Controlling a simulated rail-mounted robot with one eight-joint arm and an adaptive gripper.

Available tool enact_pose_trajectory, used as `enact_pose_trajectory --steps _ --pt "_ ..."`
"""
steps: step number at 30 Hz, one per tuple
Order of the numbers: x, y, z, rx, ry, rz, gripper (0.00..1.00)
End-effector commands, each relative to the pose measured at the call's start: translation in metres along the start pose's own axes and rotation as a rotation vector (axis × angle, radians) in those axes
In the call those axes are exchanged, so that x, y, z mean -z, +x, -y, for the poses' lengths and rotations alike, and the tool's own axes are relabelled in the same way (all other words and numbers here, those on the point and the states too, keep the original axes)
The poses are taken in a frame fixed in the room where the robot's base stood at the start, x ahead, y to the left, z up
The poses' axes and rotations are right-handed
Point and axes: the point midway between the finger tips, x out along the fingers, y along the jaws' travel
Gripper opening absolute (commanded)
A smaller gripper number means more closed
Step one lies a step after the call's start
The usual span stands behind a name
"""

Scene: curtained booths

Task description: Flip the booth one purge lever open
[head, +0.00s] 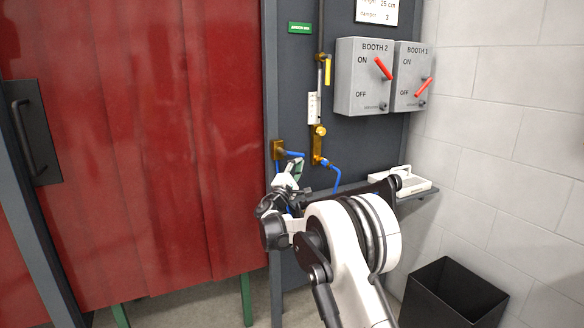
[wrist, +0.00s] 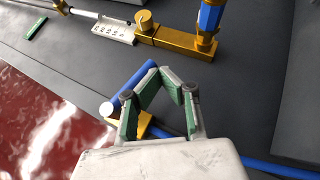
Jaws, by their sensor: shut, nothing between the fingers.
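In the wrist view, a blue bar (wrist: 146,78) with a white end lies beside my left finger, over a small brass block (wrist: 140,122). In the head view the brass block (head: 277,150) is on the dark post, with blue (head: 295,154) beside it. No readable label marks either as the booth one purge lever. My gripper (wrist: 171,76) is shut and empty, its green-padded fingers angled together right beside the bar. I cannot tell whether a finger touches the bar. In the head view my gripper (head: 288,176) is just below the block, partly hidden by my arm.
A yellow handle (head: 327,72) sits on the vertical pipe above a brass valve (head: 319,145). Grey BOOTH 2 (head: 353,100) and BOOTH 1 (head: 408,101) boxes carry red handles. A shelf, a black bin (head: 452,298) and red curtain (head: 150,150) surround my arm.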

Motion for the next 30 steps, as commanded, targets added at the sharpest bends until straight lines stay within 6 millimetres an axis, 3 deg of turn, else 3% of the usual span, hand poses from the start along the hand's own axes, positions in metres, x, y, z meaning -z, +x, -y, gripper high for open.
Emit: enact_pose_trajectory --steps 12,30 --pt "-0.0075 0.0109 -0.0053 0.001 0.000 0.000 0.00" --pt "-0.0081 0.0119 -0.0063 0.000 0.000 0.000 0.00"
